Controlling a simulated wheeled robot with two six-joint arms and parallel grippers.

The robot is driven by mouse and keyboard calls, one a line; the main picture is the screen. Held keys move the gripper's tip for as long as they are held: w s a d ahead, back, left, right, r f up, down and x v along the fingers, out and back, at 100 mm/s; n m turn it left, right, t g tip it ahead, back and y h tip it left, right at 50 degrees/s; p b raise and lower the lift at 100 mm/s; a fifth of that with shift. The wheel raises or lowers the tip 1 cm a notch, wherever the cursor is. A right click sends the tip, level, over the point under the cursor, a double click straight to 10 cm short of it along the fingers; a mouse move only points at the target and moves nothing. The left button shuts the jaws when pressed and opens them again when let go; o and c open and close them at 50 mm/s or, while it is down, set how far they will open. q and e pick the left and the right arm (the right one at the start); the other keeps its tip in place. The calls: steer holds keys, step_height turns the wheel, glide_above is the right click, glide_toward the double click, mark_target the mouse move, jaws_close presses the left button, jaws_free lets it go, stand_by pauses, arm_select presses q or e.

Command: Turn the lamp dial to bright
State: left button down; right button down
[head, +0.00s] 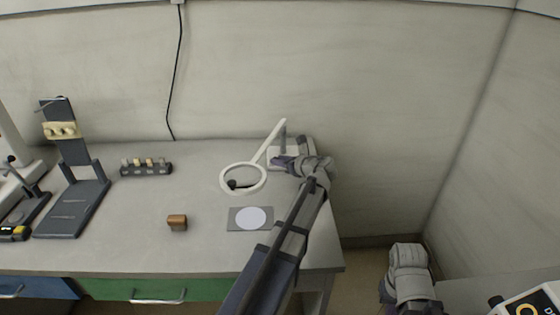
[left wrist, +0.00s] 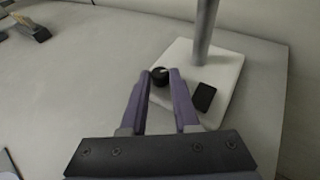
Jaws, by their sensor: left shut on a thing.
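The lamp (head: 243,179) has a white ring head on a slanted arm and stands at the back right of the table. Its white base (left wrist: 222,78) and grey post (left wrist: 204,30) show in the left wrist view. The lamp dial (left wrist: 160,73) is a small black knob with a light mark, on the left part of the base. My left gripper (left wrist: 167,76) is shut on the dial, one finger on each side. In the head view my left gripper (head: 284,162) is at the lamp base and hides the dial.
A black rectangular patch (left wrist: 204,97) lies beside the dial on the base. On the table are a grey plate with a white disc (head: 237,222), a brown block (head: 177,222), a small rack (head: 146,170) and a dark stand (head: 75,205). A wall is close behind.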

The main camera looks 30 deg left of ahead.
arm_select(q)
steer(key=shift+w+g, duration=0.15)
steer(key=shift+g, duration=0.15)
steer(key=n+g, duration=0.2)
steer(key=w+n+g+y, duration=0.1)
steer(key=shift+w+d+n+g, duration=0.1)
steer(key=shift+n+g, duration=0.3)
steer(key=n+g, duration=0.3)
steer(key=shift+w+g, duration=0.25)
steer(key=shift+g, duration=0.15)
steer(key=shift+n+g+h, duration=0.5)
steer(key=shift+n+g, duration=0.7)
steer(key=c, duration=0.7)
jaws_free()
steer(key=shift+o, duration=0.2)
